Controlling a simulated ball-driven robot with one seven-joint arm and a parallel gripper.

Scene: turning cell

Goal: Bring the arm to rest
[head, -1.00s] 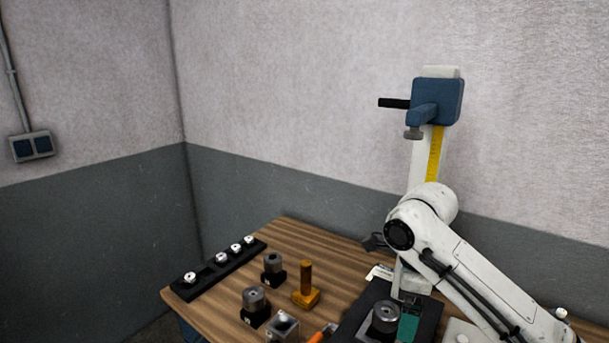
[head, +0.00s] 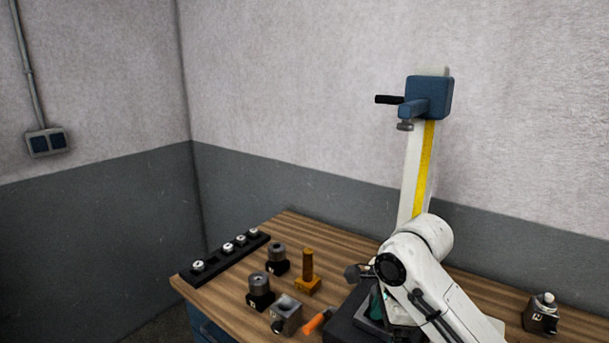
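My white arm (head: 440,295) rises from the lower right. Its bent elbow joint stands over the right part of the wooden bench (head: 335,242), in front of the tall blue-headed stand (head: 430,97). The part of the arm beyond the elbow is mostly hidden behind it. I cannot make out my gripper or its fingers, so I cannot see whether it holds anything.
A black rack (head: 215,264) with several white-topped pieces lies along the bench's left edge. Two dark cylinders on blocks (head: 259,284), a brass-coloured post (head: 307,273), a hollow grey block (head: 287,314) and an orange-handled tool (head: 316,321) stand mid-bench. A small block with a white knob (head: 541,314) is at right.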

